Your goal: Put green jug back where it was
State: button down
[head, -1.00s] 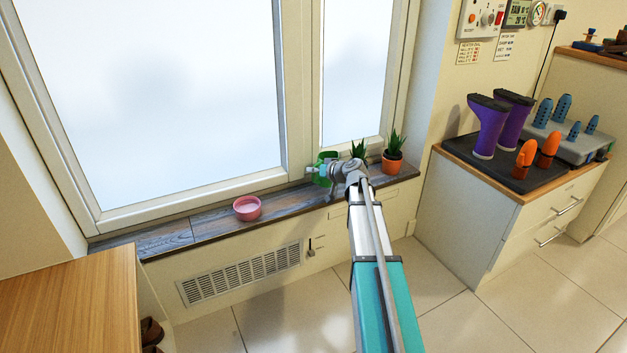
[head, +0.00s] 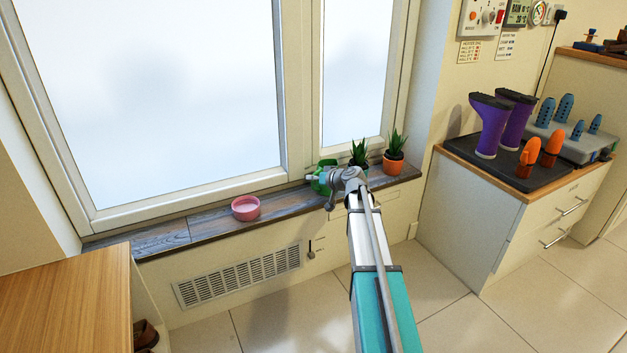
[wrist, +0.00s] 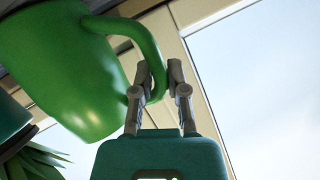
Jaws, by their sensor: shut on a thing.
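The green jug (head: 319,183) is beside the windowsill plants, mostly hidden behind my wrist in the head view. In the wrist view the jug (wrist: 60,65) fills the upper left, with its curved handle between my fingers. My gripper (wrist: 160,75) is shut on that handle. In the head view my gripper (head: 331,180) is at the sill's height, partly covered by my arm. The windowsill (head: 215,222) is dark wood. I cannot tell whether the jug's base touches it.
A plant in an orange pot (head: 393,165) stands right of the jug, with another plant (head: 359,153) close beside my wrist. A pink bowl (head: 246,208) sits to the left. Sill room is clear between bowl and jug. The window (head: 190,90) is behind.

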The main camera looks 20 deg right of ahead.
jog(key=shift+f, duration=0.15)
jog(key=c, duration=0.7)
grip_release()
jog(key=shift+o, duration=0.2)
jog(key=shift+s+d+r, duration=0.15)
jog(key=shift+s+r, duration=0.2)
jog(key=shift+s, duration=0.1)
jog(key=p+v, duration=0.4)
jog(key=v, duration=0.7)
